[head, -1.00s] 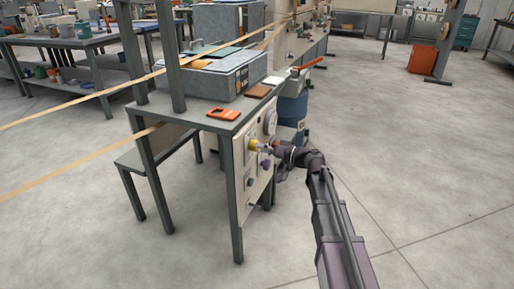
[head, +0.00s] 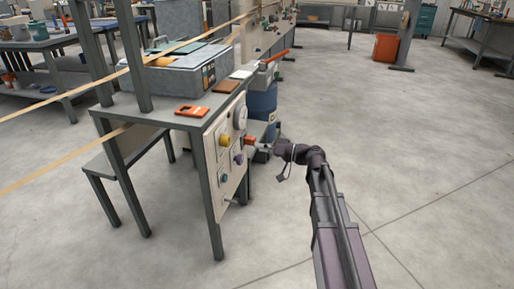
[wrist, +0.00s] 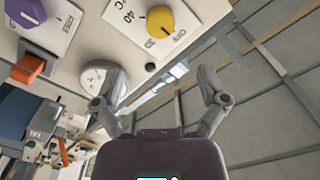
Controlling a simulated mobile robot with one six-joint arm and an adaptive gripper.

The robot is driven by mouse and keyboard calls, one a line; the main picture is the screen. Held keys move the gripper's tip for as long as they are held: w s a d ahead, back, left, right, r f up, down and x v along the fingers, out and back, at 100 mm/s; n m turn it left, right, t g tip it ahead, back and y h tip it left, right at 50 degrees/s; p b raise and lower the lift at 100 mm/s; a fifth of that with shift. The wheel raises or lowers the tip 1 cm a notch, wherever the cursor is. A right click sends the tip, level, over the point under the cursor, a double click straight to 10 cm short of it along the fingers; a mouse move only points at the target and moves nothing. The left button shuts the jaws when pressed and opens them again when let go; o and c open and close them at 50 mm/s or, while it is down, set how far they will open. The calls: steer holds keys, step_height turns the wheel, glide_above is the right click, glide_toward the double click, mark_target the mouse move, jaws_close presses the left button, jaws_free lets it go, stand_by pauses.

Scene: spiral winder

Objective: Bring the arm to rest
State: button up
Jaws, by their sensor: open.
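My gripper (wrist: 160,100) shows in the wrist view with its two fingers spread wide and nothing between them. In the head view my gripper (head: 262,148) is small, at the end of my arm, just right of the control panel (head: 211,155) on the table's end. The panel carries a yellow knob (head: 225,140), a purple knob (head: 239,158) and a round white dial (head: 240,118). In the wrist view the yellow knob (wrist: 160,20) and an orange switch (wrist: 27,68) stand beyond the fingers, apart from them. Whether the fingertips touch the panel is hard to tell.
The table (head: 150,118) bears an orange frame-like item (head: 191,110), a brown block (head: 225,86) and a grey box (head: 185,78). A blue drum (head: 263,102) stands behind the panel. A bench (head: 118,157) is at left.

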steer(key=s+d+f+m+g+h+p, duration=0.1)
steer(key=s+f+m+g+h+p, duration=0.2)
steer(key=s+f+h, duration=0.65)
steer(key=s+d+f+m+g+h+p, duration=0.2)
steer(key=s+d+g+h+p, duration=0.15)
steer(key=s+d+h, duration=0.6)
step_height(320, 180, up, 37)
steer(key=s+y+p, duration=0.2)
steer(key=p, duration=3.5)
steer(key=shift+s+d+p, duration=0.25)
steer(key=shift+d+p, duration=0.1)
steer(key=shift+d, duration=0.05)
